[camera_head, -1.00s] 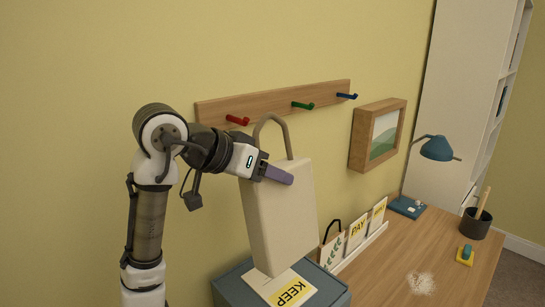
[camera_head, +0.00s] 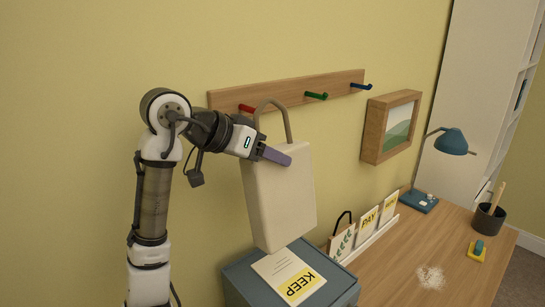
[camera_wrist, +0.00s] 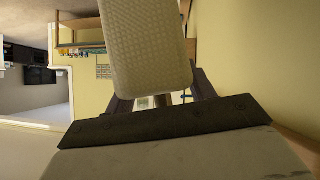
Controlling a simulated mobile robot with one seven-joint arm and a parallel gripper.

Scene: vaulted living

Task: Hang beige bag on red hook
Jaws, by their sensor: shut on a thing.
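The beige bag (camera_head: 279,199) hangs upright in the air with its looped handle (camera_head: 287,122) on top. My gripper (camera_head: 276,156) is shut on the bag near its upper part, below the handle. The red hook (camera_head: 248,108) is at the left end of the wooden rail (camera_head: 222,99) on the wall. In the head view the handle loop overlaps the area just right of the red hook. I cannot tell whether they touch. In the wrist view the bag (camera_wrist: 146,45) fills the top middle, between the fingers, and hides the view beyond.
The rail also bears a green hook (camera_head: 317,96) and a blue hook (camera_head: 362,87). Below the bag is a blue-grey cabinet (camera_head: 342,292) with a KEEP card (camera_head: 299,283). A framed picture (camera_head: 391,127), a desk (camera_head: 390,265) and a lamp (camera_head: 453,142) stand to the right.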

